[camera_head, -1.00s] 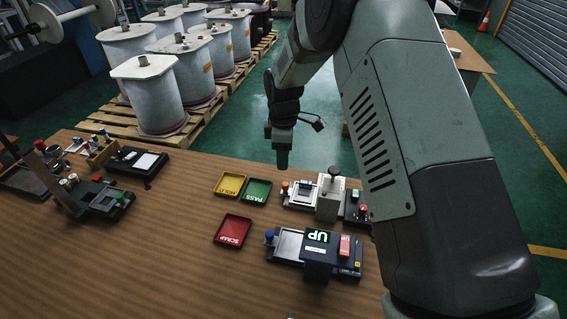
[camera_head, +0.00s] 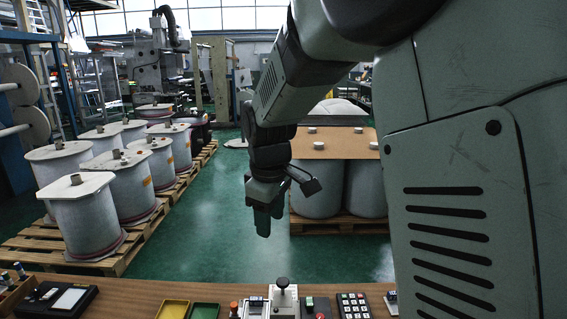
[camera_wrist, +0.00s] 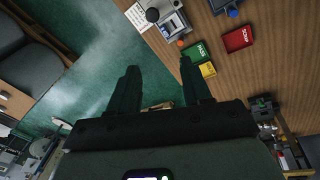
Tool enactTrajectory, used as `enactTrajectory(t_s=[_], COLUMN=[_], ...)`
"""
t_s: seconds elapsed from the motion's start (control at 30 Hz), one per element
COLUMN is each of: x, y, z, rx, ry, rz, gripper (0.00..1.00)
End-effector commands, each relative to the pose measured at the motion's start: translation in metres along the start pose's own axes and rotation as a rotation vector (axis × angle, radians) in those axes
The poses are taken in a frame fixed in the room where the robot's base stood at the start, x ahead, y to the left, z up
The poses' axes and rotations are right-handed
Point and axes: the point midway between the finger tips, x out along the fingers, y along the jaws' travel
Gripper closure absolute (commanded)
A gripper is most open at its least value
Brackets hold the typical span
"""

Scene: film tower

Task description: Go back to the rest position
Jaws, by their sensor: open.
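My gripper (camera_head: 264,222) hangs in the air past the far edge of the table, fingers pointing down, in the head view. In the wrist view my gripper (camera_wrist: 160,85) has its two dark fingers apart with nothing between them. It is open and empty. The wooden table (camera_head: 130,290) shows only as a strip along the bottom of the head view. In the wrist view the table (camera_wrist: 270,70) lies to the right of the fingers. No object touches the gripper.
On the table are a yellow tray (camera_head: 173,310), a green tray (camera_head: 204,311), a device with a black knob (camera_head: 283,295) and a keypad (camera_head: 354,305). A red tray (camera_wrist: 238,39) shows in the wrist view. Large white spools (camera_head: 87,215) stand on pallets at the left. Green floor (camera_head: 215,200) lies open beyond the table.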

Motion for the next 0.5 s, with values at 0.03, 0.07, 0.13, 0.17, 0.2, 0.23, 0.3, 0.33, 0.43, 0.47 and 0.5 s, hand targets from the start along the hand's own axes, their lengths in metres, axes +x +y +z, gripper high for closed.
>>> enactTrajectory(t_s=[0.03,0.07,0.13,0.17,0.2,0.23,0.3,0.33,0.43,0.47,0.5], x=[-0.026,-0.038,-0.064,-0.074,-0.087,-0.096,-0.114,-0.121,-0.138,-0.141,-0.144], y=[-0.003,-0.005,-0.014,-0.019,-0.025,-0.031,-0.046,-0.053,-0.078,-0.086,-0.096], z=[0.019,0.03,0.054,0.065,0.08,0.09,0.115,0.125,0.158,0.166,0.177], rx=[0.075,0.123,0.235,0.283,0.346,0.394,0.505,0.554,0.711,0.755,0.811], ry=[0.014,0.021,0.038,0.047,0.059,0.068,0.092,0.103,0.144,0.156,0.172], rz=[0.025,0.036,0.06,0.071,0.084,0.094,0.115,0.123,0.147,0.153,0.161], gripper=[0.52,0.52,0.52,0.52,0.52,0.52,0.52,0.52,0.52,0.52,0.52])
